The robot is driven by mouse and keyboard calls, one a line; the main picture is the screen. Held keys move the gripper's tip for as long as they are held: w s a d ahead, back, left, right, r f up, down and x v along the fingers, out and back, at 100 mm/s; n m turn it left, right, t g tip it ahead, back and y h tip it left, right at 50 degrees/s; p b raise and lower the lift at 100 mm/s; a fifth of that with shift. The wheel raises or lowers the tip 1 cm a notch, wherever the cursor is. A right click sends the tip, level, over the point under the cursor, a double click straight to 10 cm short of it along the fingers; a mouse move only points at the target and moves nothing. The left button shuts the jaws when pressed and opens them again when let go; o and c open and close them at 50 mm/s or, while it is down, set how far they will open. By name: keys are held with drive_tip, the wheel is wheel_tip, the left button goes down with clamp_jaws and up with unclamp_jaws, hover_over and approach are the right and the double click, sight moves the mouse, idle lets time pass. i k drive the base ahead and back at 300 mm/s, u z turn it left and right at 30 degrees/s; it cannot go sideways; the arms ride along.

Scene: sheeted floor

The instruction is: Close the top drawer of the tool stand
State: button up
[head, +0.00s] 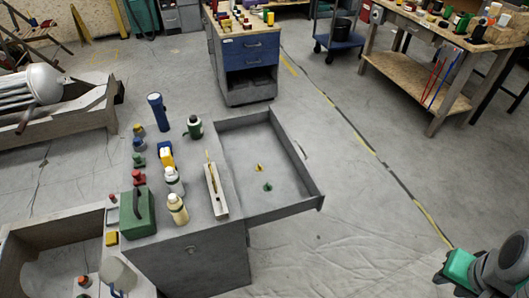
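The grey tool stand (190,262) stands in the lower middle of the head view. Its top drawer (285,205) is pulled far out toward the right. A handle (300,150) shows on the drawer's right-hand front panel. A small yellow item (259,167) and a small green item (267,187) lie on the drawer floor. My gripper (447,276), at the end of my grey and green arm, is at the lower right edge, well apart from the drawer. Its fingers cannot be made out clearly.
Bottles, a blue flashlight (159,112), a green case (137,213) and other tools stand on the stand's top. A blue drawer cabinet (249,60) is behind. A wooden workbench (440,100) stands at upper right. The floor (370,215) between drawer and arm is clear.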

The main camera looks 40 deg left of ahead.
sight(246, 141)
drive_tip(key=i, duration=2.3)
drive_tip(key=u, duration=3.85)
drive_tip(key=i, duration=0.5)
drive_tip(key=z, duration=0.15)
